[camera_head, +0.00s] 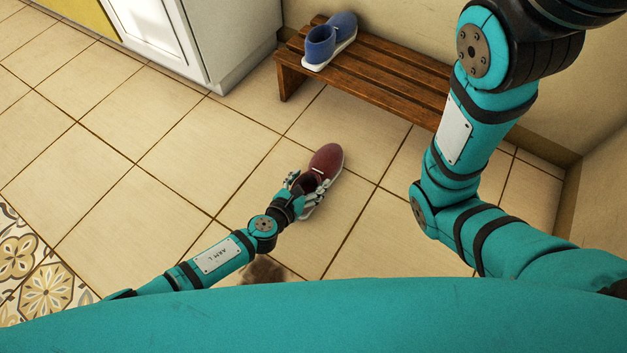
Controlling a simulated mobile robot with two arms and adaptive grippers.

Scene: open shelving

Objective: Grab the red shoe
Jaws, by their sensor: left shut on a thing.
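The red shoe (326,162) is dark red with a white sole, in the middle of the head view over the tiled floor. Its toe points away from me, up and slightly right. My left gripper (306,187) is shut on the shoe at its near, heel end. The fingers hide part of the shoe's opening and heel. I cannot tell whether the sole touches the floor. My right arm is at the right of the view, and its gripper is out of the picture.
A wooden slatted bench (393,70) stands by the back wall with a blue shoe (331,42) on its left end. A white cabinet (232,45) is at the upper left. A patterned mat (42,290) lies at lower left. The tiled floor left of the shoe is clear.

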